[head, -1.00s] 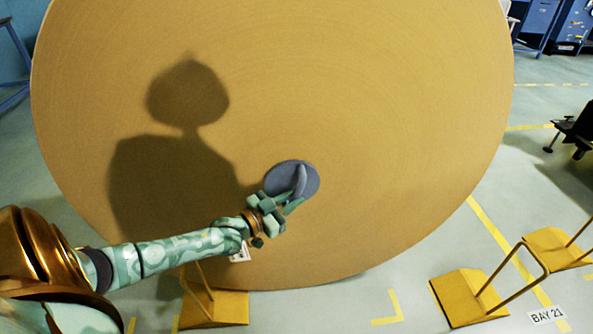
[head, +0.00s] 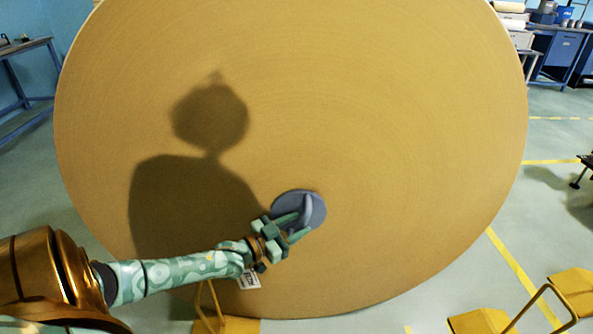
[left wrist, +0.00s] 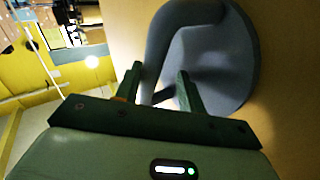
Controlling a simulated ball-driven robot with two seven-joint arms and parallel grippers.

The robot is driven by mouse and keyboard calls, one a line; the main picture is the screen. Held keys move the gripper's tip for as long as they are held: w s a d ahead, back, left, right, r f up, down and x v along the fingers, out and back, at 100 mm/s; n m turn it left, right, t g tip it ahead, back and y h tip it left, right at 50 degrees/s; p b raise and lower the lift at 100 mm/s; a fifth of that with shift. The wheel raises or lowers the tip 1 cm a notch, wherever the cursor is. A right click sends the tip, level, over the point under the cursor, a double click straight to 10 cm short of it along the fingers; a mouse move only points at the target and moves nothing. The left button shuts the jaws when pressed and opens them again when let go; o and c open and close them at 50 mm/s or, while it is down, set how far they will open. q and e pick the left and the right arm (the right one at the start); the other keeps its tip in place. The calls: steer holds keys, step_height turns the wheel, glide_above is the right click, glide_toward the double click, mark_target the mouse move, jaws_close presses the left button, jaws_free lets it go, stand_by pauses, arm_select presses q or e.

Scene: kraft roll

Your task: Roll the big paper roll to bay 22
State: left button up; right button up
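The big paper roll (head: 400,120) is brown, stands on edge and fills most of the head view, its round face toward me. A blue-grey disc (head: 281,198) with a raised handle (head: 308,206) sits at the middle of that face. They show closer in the left wrist view, the disc (left wrist: 225,60) at upper right and the handle (left wrist: 160,45) curving in front. My right gripper is not in view. No bay 22 sign shows.
Yellow stands with bent bars are on the floor, one at the roll's lower left (head: 225,325) and others at lower right (head: 572,290). A yellow floor line (head: 515,262) runs right of the roll. Blue benches (head: 25,85) stand behind on both sides.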

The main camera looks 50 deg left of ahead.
arm_select(q)
steer(key=shift+d, duration=0.2)
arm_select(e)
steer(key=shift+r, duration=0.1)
arm_select(q)
steer(key=shift+s+p, duration=0.3)
steer(key=shift+s, duration=0.15)
steer(key=s+a+p, duration=0.2)
steer(key=s+p, duration=0.3)
steer(key=s, duration=1)
steer(key=shift+a, duration=0.25)
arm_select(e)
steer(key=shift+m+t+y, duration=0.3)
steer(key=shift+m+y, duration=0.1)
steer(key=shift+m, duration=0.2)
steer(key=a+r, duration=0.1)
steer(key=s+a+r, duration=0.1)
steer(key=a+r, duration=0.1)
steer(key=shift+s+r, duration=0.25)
arm_select(q)
steer(key=shift+s+f, duration=0.1)
steer(key=shift+f, duration=0.05)
